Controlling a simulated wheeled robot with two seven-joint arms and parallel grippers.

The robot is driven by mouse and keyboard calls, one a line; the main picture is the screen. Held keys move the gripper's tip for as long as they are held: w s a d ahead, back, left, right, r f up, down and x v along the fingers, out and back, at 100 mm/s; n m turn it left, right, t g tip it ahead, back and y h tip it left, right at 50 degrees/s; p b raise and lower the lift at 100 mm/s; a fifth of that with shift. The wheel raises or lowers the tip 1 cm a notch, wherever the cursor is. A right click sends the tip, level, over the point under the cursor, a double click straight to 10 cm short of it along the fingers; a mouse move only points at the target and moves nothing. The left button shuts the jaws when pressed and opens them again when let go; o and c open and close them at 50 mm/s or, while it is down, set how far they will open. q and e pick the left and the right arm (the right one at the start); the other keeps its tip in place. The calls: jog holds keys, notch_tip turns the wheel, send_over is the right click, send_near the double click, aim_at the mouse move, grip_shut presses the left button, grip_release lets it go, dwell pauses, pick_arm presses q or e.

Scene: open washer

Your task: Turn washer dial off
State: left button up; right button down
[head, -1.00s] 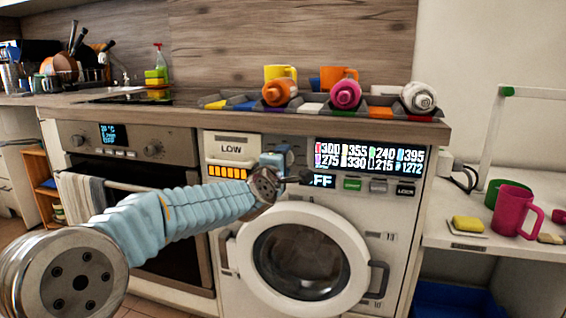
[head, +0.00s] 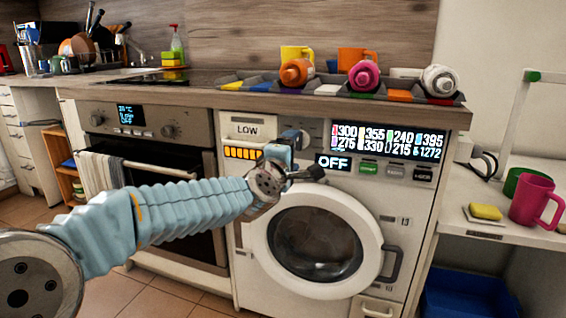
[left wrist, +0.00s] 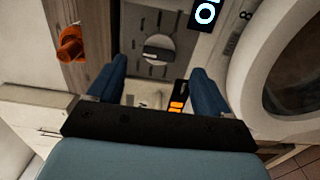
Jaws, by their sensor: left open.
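The washer (head: 400,222) has a round dial (head: 303,138) on its upper panel, partly hidden by my left gripper in the head view. The small display (head: 333,162) beside the dial reads OFF. My left gripper (head: 284,150) is just in front of the panel, by the dial's left side. The fingers are spread and hold nothing. Contact with the dial cannot be told. My right gripper is not in view.
The washer's round door (head: 318,245) is closed below the panel. An oven (head: 150,130) stands to the left. A side table (head: 500,220) at right holds a magenta mug (head: 533,200).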

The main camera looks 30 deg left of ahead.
pick_arm(q)
jog(key=v, duration=0.7)
jog(key=shift+s, duration=0.1)
jog(key=w+d+f+m+g+h+p, duration=0.1)
jog(key=d+f+m+g+h+p, duration=0.2)
jog(key=f, duration=0.7)
jog(key=w+d+f+m+g+p, duration=0.15)
jog(key=d+f+m, duration=0.3)
jog(key=f, duration=0.55)
jog(key=w+d+f+m+g+h+p, duration=0.1)
jog(key=d+f+m+g+h+p, duration=0.2)
jog(key=f, duration=0.8)
jog(key=s+d+f+m+g+h+p, duration=0.1)
jog(key=s+d+f+m+g, duration=0.3)
jog(key=s+f, duration=0.5)
jog(key=s+d+f+m+g+h+p, duration=0.1)
jog(key=s+d+f+m+g, duration=0.3)
jog(key=s+d+f, duration=0.4)
jog(key=s+f+g, duration=0.1)
jog(key=s+f, duration=0.1)
jog(key=s, duration=0.2)
jog(key=shift+f, duration=0.2)
